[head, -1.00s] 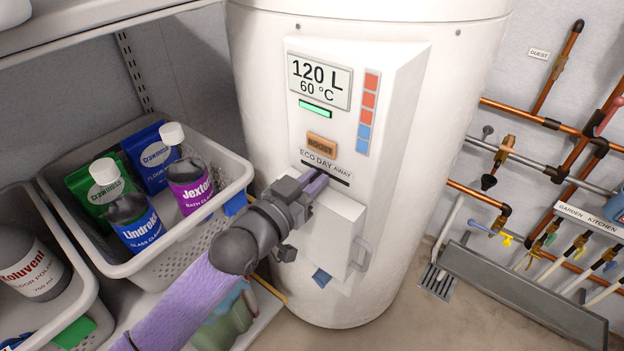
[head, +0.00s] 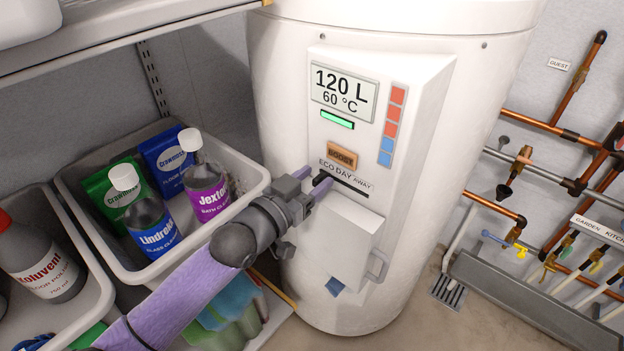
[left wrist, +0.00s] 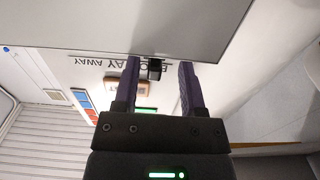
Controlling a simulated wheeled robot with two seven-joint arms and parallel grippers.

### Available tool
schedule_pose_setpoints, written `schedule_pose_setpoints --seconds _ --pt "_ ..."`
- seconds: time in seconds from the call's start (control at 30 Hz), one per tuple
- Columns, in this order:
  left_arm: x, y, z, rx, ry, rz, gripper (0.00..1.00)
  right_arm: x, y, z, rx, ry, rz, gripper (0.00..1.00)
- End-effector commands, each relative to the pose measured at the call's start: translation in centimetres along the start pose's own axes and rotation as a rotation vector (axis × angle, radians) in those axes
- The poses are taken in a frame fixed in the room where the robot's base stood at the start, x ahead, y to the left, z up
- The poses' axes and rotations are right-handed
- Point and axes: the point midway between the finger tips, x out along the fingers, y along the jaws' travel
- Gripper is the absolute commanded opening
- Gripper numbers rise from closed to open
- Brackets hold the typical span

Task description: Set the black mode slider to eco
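The white water heater's panel (head: 410,100) carries a mode slot (head: 352,186) under the printed words ECO, DAY and AWAY. The black mode slider (head: 321,179) is at the slot's left end, below ECO. My left gripper (head: 311,182) is at the slot with its purple fingers apart, one on each side of the slider. In the left wrist view, which sees the panel upside down, the slider (left wrist: 154,68) stands between the open fingers, closer to the left one in the picture, with a gap to the right one. My right gripper is not in view.
A white box with a handle (head: 345,240) juts out just below the slot. The BOOST button (head: 342,158) is above it. A basket of bottles (head: 252,190) stands close to my left arm. Copper pipes (head: 545,130) and taps are on the right wall.

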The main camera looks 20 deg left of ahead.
Motion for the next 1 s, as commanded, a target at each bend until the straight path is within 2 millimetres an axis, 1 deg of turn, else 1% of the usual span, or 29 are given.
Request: schedule_pose_setpoints --seconds 0.13,0.23,0.37,0.5,0.6,0.73,1.0 --pt "-0.2 0.0 0.0 -0.001 -0.001 0.0 0.53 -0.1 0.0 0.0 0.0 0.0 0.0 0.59" --pt "-1.3 0.1 -0.1 -0.001 -0.003 0.001 0.53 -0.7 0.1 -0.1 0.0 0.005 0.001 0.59" --pt "-4.2 0.0 -0.3 0.0 -0.004 0.0 0.53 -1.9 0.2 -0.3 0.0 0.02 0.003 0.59" --pt "-7.5 0.0 -0.3 0.001 -0.005 0.0 0.53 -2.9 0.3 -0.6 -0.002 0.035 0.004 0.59" --pt "-9.1 0.0 -0.1 0.0 -0.003 -0.001 0.53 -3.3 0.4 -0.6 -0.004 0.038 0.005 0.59" --pt "-9.9 0.0 -0.1 0.0 0.0 0.0 0.53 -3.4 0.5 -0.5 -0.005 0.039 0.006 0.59" --pt "-10.0 0.0 0.0 0.0 0.0 -0.001 0.53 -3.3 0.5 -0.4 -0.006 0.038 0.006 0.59"
